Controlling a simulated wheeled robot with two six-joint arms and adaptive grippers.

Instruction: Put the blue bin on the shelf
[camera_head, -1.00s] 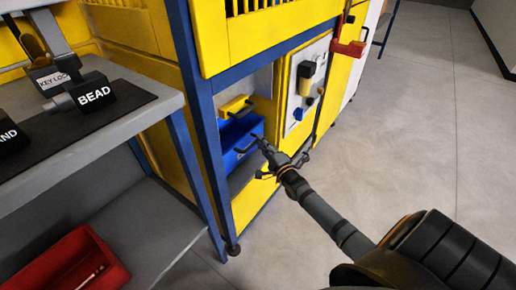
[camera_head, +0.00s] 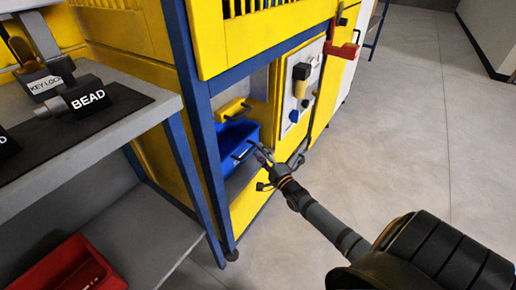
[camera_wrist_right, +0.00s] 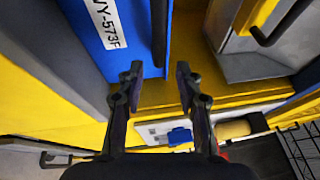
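The blue bin (camera_head: 236,140) sits in a recess in the lower part of the yellow machine, with a dark handle on its front. In the right wrist view the blue bin (camera_wrist_right: 120,30) fills the upper left, with a white label ending in "573F". My right gripper (camera_head: 263,152) is just in front of the bin's right side. In the wrist view its two fingers (camera_wrist_right: 158,75) are spread apart with nothing between them, close to the bin's edge. I cannot tell if the left finger touches it. My left gripper is not in view.
A grey shelf unit (camera_head: 120,190) stands at left, with a red bin (camera_head: 65,275) on its lower level. A blue post (camera_head: 200,120) stands left of the recess. A red part (camera_head: 343,52) juts from the machine. The floor at right is clear.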

